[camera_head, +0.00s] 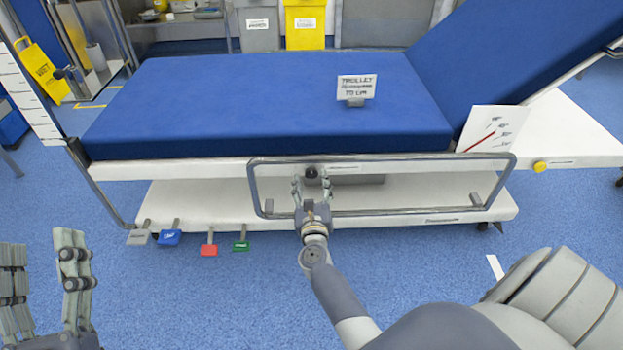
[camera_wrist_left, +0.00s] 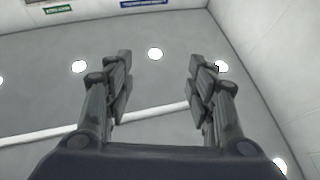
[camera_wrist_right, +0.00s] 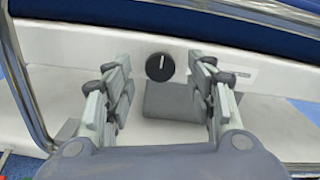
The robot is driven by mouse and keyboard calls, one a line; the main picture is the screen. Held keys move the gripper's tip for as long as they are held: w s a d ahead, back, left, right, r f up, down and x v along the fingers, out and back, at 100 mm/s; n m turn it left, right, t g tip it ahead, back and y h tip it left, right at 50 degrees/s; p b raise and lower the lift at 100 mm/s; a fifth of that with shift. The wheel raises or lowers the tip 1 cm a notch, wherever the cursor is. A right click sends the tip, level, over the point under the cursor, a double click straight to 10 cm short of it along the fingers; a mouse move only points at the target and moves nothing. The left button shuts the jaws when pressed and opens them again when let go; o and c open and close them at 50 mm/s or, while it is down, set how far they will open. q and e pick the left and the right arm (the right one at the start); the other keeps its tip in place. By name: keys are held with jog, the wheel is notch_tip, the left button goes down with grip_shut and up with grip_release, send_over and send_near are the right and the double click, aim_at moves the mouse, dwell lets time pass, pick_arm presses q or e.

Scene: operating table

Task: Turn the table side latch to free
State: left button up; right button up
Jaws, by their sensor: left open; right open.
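The side latch is a round black knob (camera_wrist_right: 160,67) with a white mark on its face, set in the white side of the table. In the head view the knob (camera_head: 311,173) sits below the blue mattress, inside the side rail's frame. My right gripper (camera_head: 312,186) is open around the knob's line. In the right wrist view my right gripper (camera_wrist_right: 160,85) has its fingers to either side of the knob, apart from it. My left gripper (camera_head: 40,265) is open and empty at the lower left. In the left wrist view my left gripper (camera_wrist_left: 160,75) faces the ceiling lights.
A metal side rail (camera_head: 400,158) frames the knob. A blue mattress (camera_head: 250,95) lies above, with a small sign (camera_head: 356,88) on it. Several coloured pedals, one red (camera_head: 209,249), stick out below. A yellow knob (camera_head: 540,167) is at the right. Blue floor is clear in front.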

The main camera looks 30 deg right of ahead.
aim_at(311, 172)
pick_arm(q)
jog(key=shift+s+r+t, duration=0.65)
jog(key=shift+r+t, duration=0.05)
jog(key=shift+r, duration=0.25)
pick_arm(e)
jog(key=shift+x, duration=1.5)
jog(key=shift+c, duration=0.6)
jog(key=c, duration=0.9)
jog(key=shift+c, duration=0.3)
pick_arm(q)
jog(key=shift+w+f, duration=0.1)
jog(key=shift+w, duration=0.05)
